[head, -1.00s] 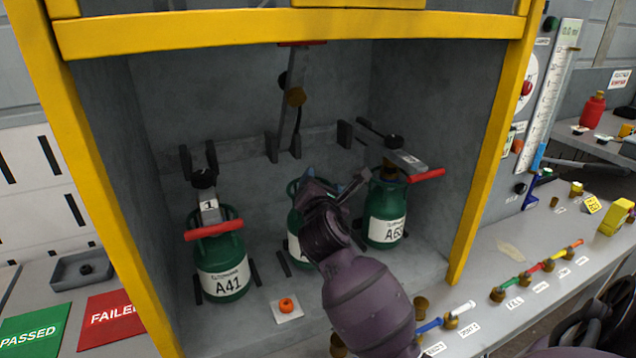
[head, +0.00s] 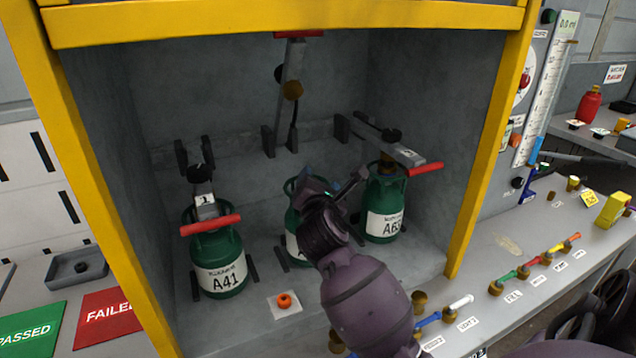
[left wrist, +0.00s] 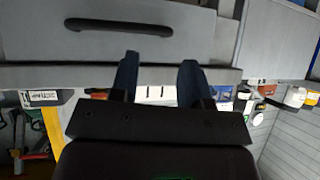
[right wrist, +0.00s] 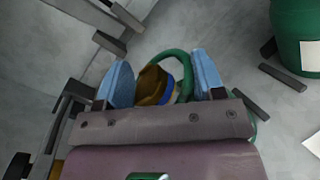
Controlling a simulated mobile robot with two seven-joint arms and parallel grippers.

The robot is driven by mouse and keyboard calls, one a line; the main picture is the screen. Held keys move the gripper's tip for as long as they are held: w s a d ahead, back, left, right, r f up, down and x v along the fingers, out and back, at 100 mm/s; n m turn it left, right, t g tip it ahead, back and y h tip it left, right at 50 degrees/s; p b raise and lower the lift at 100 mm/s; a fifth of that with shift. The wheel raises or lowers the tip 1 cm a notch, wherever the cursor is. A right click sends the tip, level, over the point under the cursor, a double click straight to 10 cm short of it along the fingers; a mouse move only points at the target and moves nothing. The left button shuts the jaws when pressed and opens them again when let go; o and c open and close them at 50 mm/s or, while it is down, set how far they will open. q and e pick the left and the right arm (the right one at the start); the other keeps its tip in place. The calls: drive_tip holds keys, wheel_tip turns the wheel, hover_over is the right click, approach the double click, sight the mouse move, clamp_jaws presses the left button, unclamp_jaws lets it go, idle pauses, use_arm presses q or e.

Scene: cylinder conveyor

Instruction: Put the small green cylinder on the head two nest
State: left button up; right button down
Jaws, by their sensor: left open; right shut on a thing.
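A green cylinder (head: 292,220) stands in the middle of the booth, below the raised middle head arm (head: 292,75). My right gripper (head: 330,190) covers much of it and most of its label. In the right wrist view my right gripper (right wrist: 162,85) is shut on its top, with the brass valve (right wrist: 152,85) and green ring handle (right wrist: 184,68) between the blue fingers. Whether its base touches the floor is hidden. My left gripper (left wrist: 160,80) is open and empty, facing a grey drawer front, away from the booth.
Green cylinder A41 (head: 218,262) stands left under head 1 (head: 203,200); another cylinder (head: 384,207) stands right under a lowered arm with a red handle (head: 425,169). Yellow posts (head: 488,150) frame the booth. An orange knob (head: 284,300) lies on a white plate in front.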

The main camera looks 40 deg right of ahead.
idle(0.4)
drive_tip(key=shift+c, duration=0.9)
unclamp_jaws()
drive_tip(key=shift+f, duration=0.4)
drive_tip(key=shift+s+a+r, duration=0.1)
drive_tip(key=shift+s, duration=0.1)
drive_tip(key=v, duration=1)
drive_tip(key=shift+s+a+r, duration=0.15)
